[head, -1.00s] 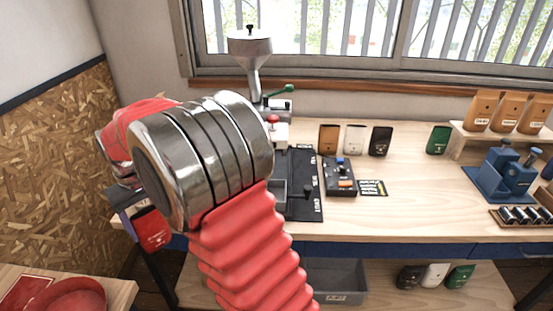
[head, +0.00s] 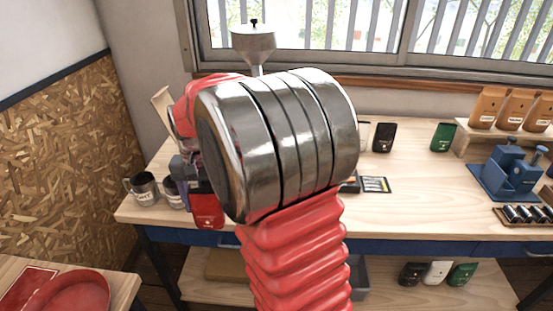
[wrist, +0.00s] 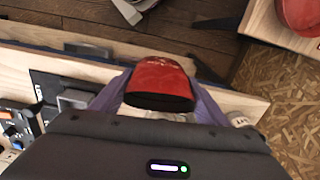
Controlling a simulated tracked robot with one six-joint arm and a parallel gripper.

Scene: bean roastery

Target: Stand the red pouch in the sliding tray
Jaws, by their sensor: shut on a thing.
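The red pouch (head: 207,210) hangs below my gripper (head: 195,178) in the head view, near the bench's front edge at left. In the wrist view the red pouch (wrist: 160,78) sits between the two purple fingers of my gripper (wrist: 160,92), which is shut on it. Its dark end faces the wrist camera. The sliding tray cannot be made out in the head view, where my arm covers that part of the bench. A small grey box-like part (wrist: 73,99), possibly the tray, shows on the black mat at left in the wrist view.
Two metal mugs (head: 142,188) stand on the bench at left. A funnel-topped machine (head: 253,45) stands behind my arm. Black (head: 384,137) and green (head: 442,136) pouches stand at the back. A blue device (head: 508,175) is at right.

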